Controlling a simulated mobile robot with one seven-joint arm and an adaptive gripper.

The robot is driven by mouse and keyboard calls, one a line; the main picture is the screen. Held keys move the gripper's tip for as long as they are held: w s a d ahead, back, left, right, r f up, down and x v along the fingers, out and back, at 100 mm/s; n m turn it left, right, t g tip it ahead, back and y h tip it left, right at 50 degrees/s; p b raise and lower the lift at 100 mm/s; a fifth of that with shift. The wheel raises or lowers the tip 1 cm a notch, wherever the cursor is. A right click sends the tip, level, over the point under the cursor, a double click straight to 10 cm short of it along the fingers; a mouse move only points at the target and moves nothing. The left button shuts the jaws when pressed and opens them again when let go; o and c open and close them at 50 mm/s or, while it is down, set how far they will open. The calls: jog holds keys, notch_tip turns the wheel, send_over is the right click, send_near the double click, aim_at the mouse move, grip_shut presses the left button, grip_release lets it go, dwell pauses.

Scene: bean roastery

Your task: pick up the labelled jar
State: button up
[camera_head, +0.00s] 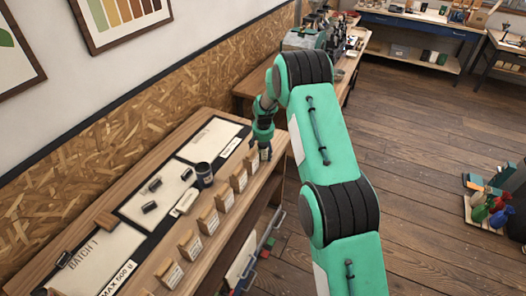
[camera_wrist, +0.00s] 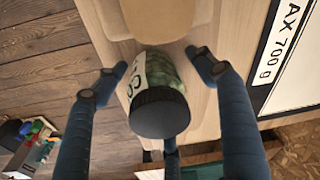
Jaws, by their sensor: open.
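The labelled jar (camera_wrist: 162,112) is between my fingers in the wrist view. It has a dark round lid, greenish contents and a white label with dark print, partly turned away. My gripper (camera_wrist: 155,72) is open, with one blue finger on each side of the jar and visible gaps between. In the head view my gripper (camera_head: 263,140) is low over the far right end of the wooden bench. The jar is mostly hidden there by my gripper and arm.
A tan paper bag (camera_wrist: 160,18) stands close beyond the jar. Several labelled bags (camera_head: 223,196) line the bench's front edge. A dark cup (camera_head: 204,174) and small dark pieces (camera_head: 150,206) are on pale mats. Another cluttered bench (camera_head: 352,50) stands behind.

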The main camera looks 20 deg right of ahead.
dwell(0.3)
jog(key=c, duration=1.3)
jog(key=shift+r, duration=0.1)
jog(key=shift+c, duration=0.2)
jog(key=shift+r+p, duration=0.3)
jog(key=shift+r, duration=4.65)
